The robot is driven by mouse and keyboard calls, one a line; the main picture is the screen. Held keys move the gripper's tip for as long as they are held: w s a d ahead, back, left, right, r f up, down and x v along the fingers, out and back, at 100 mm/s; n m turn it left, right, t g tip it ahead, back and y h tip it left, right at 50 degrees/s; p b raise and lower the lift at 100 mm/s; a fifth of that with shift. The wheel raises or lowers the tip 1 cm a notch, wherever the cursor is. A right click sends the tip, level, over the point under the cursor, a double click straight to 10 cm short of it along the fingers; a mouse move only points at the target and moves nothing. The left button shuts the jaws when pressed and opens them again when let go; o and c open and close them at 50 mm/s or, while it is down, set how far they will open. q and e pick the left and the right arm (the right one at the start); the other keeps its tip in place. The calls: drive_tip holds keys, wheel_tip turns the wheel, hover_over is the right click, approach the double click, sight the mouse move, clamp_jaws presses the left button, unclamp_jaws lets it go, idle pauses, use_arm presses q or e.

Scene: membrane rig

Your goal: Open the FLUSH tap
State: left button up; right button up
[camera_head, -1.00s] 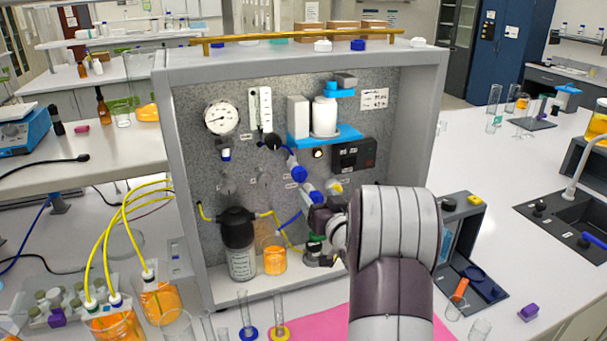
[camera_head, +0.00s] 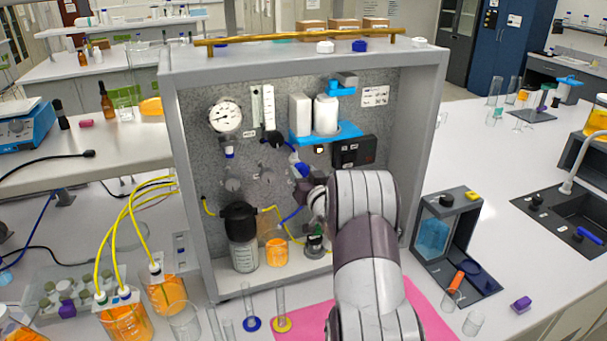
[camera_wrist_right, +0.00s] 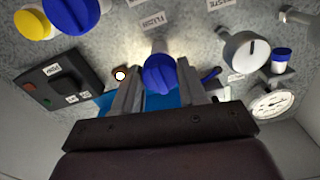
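The FLUSH label (camera_wrist_right: 148,20) is on the grey speckled panel in the right wrist view. Beside it is a blue tap knob (camera_wrist_right: 160,76). My right gripper (camera_wrist_right: 161,72) has one finger on each side of this knob, with very little gap at the tips. I cannot tell whether the fingers press on it. In the head view my right gripper (camera_head: 308,188) is at the panel, and my own wrist and forearm hide most of the tap area. My left gripper is in neither current view.
In the right wrist view, a blue knob (camera_wrist_right: 72,14), a yellow knob (camera_wrist_right: 32,24) and a grey-white knob (camera_wrist_right: 245,50) surround the tap. In the head view, a dark bottle (camera_head: 241,230) and an orange beaker (camera_head: 277,252) stand below. The rig's side walls (camera_head: 425,140) enclose the panel.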

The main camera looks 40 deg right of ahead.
drive_tip(key=shift+f+n+b, duration=0.15)
drive_tip(key=shift+n+b, duration=0.15)
drive_tip(key=shift+b, duration=0.3)
drive_tip(key=n+b, duration=1.1)
drive_tip(key=b, duration=0.4)
drive_tip(key=shift+f+n+b, duration=0.1)
drive_tip(key=shift+n+b, duration=0.3)
drive_tip(key=n+b, duration=0.2)
drive_tip(key=n, duration=0.1)
drive_tip(key=shift+r+n+b, duration=0.2)
drive_tip(key=shift+n+b, duration=0.75)
drive_tip(key=shift+n, duration=0.25)
drive_tip(key=shift+r, duration=0.1)
drive_tip(key=o, duration=1.1)
